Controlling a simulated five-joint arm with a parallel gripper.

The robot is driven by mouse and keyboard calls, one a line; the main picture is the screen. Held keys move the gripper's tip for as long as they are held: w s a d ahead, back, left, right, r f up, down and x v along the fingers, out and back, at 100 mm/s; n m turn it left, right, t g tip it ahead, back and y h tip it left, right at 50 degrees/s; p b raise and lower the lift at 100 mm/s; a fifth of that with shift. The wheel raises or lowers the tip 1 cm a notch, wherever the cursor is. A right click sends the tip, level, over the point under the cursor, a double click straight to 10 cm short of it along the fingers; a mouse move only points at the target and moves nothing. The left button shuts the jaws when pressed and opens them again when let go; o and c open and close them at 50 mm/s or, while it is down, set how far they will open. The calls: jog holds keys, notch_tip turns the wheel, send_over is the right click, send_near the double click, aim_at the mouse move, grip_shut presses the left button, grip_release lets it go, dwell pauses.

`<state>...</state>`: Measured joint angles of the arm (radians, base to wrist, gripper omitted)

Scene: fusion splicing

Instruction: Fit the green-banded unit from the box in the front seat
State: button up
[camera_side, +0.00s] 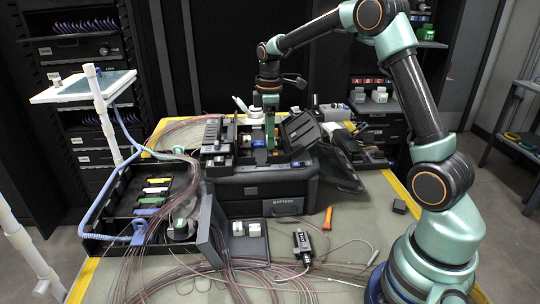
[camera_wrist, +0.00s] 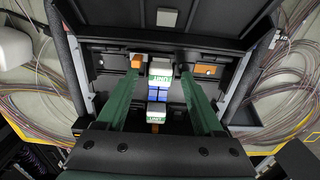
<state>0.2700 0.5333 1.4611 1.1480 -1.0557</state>
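My gripper (camera_side: 270,128) is lowered into the open black splicing machine (camera_side: 262,190) in the side view. In the wrist view its two green fingers (camera_wrist: 159,72) stand apart. A white block with green marking (camera_wrist: 160,74) lies between the fingertips, with a visible gap on both sides. A second white block with green marking (camera_wrist: 155,113) sits nearer the wrist, with blue parts (camera_wrist: 157,93) between the two. The open black box (camera_side: 112,226) at the left of the side view holds several coloured pieces, yellow, white, green and blue. Which seat each white block occupies is unclear.
Orange pieces (camera_wrist: 137,62) flank the blocks in the wrist view. The machine's raised lid (camera_side: 338,168) stands at its right. Loose fibre coils (camera_side: 190,272) cover the front of the table. A small tray with white caps (camera_side: 246,246), an orange tool (camera_side: 328,218) and a black device (camera_side: 303,246) lie in front.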

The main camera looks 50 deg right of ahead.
notch_tip(320, 180, up, 12)
dwell(0.5)
dwell(0.3)
jog(key=s+a+r+m+t, duration=0.3)
jog(key=s+a+m, duration=0.2)
jog(key=s+a, duration=0.35)
jog(key=s+a+f+m+t, duration=0.2)
jog(key=s+a+f+m, duration=0.2)
jog(key=s, duration=0.5)
jog(key=shift+f+t, duration=0.3)
jog(key=shift+f, duration=0.6)
jog(key=shift+a, duration=0.1)
